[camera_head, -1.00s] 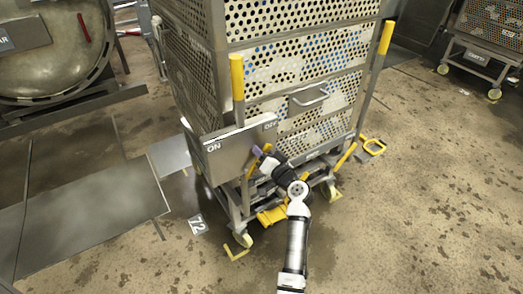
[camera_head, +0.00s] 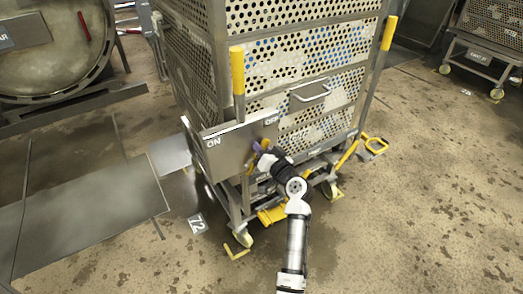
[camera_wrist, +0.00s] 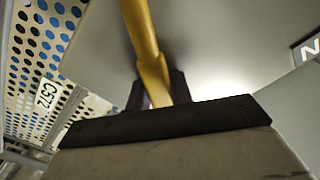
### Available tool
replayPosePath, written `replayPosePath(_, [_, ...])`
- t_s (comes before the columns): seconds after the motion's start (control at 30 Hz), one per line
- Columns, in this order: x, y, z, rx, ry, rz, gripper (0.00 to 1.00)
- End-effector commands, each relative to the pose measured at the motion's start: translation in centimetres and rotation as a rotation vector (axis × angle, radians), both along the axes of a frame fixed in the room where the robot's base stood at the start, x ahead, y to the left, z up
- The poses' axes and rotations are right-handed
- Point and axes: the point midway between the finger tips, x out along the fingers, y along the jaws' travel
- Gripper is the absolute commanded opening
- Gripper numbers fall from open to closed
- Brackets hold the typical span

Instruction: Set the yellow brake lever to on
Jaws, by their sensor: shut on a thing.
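The yellow brake lever (camera_wrist: 148,50) runs down between my gripper's dark fingers in the wrist view. My gripper (camera_head: 262,149) is shut on it in front of the grey brake plate (camera_head: 232,148). The plate is marked ON at its left and OFF at its right. The gripper and lever are below the OFF mark, on the right part of the plate. In the head view my gripper hides much of the lever. Part of the ON mark's lettering shows at the right edge of the wrist view.
The perforated cart (camera_head: 300,70) stands behind the plate, with yellow-gripped posts (camera_head: 237,72) and casters below. A round autoclave door (camera_head: 60,50) is at the far left. The floor at front right is clear.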

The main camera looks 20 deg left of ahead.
Motion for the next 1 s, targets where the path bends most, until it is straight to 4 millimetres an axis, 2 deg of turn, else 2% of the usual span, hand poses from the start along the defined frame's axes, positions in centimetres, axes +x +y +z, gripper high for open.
replayPosePath(0.2, [0.0, 0.0, -0.1, 0.0, 0.003, -0.001, 0.0])
replayPosePath(0.23, [0.0, 0.0, -0.1, 0.0, 0.003, -0.001, 0.26])
replayPosePath(0.37, [0.0, 0.0, -0.1, 0.0, 0.004, -0.001, 0.43])
replayPosePath(0.67, [0.1, -0.1, 0.0, 0.005, 0.01, -0.001, 0.44])
replayPosePath(0.87, [0.6, -0.5, 0.0, 0.058, 0.08, -0.001, 0.44])
replayPosePath(0.93, [0.6, -1.0, -0.6, 0.085, 0.112, -0.005, 0.44])
replayPosePath(1.0, [-0.4, -2.3, -1.0, 0.083, 0.105, -0.006, 0.44])
